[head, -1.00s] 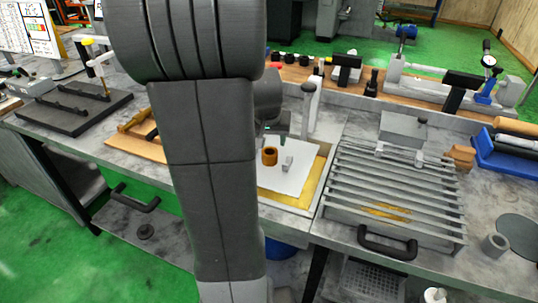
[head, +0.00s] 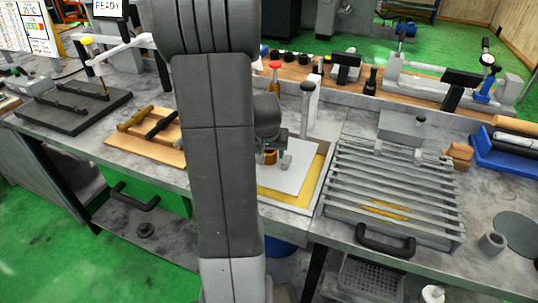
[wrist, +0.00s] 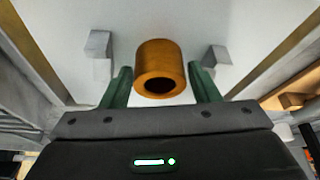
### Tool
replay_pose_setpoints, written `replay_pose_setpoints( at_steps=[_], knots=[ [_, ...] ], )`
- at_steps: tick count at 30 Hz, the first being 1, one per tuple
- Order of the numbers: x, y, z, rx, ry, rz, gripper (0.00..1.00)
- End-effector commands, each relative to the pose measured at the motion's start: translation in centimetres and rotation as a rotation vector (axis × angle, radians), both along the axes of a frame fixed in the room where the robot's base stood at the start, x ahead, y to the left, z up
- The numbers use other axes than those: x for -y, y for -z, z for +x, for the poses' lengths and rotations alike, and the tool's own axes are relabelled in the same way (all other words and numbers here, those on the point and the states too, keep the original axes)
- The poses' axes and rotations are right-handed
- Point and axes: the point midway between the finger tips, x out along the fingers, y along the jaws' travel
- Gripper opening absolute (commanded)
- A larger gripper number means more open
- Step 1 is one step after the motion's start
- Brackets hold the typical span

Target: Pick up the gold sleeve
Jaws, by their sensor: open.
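The gold sleeve (head: 270,157) is a short hollow cylinder on a white sheet (head: 291,178) on the bench. In the wrist view the sleeve (wrist: 158,62) shows its dark bore toward the camera. My gripper (wrist: 160,75) is open, with one green finger on each side of the sleeve and a narrow gap to each. I cannot tell how far down the fingers reach along it. In the head view my gripper (head: 272,146) is over the sleeve and partly hides it.
Small grey blocks, left (wrist: 98,45) and right (wrist: 217,57), flank the sleeve. A yellow-edged tray (head: 313,185) surrounds the sheet. A slatted metal rack (head: 395,190) stands to the right. A post with a dark knob (head: 307,88) rises behind.

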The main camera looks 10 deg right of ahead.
Motion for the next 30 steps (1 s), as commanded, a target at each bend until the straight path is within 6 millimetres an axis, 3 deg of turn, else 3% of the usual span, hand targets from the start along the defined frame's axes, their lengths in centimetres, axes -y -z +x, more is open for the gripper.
replay_pose_setpoints(
  at_steps=[1, 9, 17, 30],
  knots=[
    [0.0, 0.0, 0.0, 0.000, 0.000, 0.000, 0.55],
    [0.0, -0.1, 0.0, 0.001, 0.000, 0.000, 0.04],
    [0.0, -0.6, 0.1, 0.003, 0.000, -0.001, 0.04],
    [0.0, -8.3, 0.1, 0.005, 0.001, 0.000, 0.04]
  ],
)
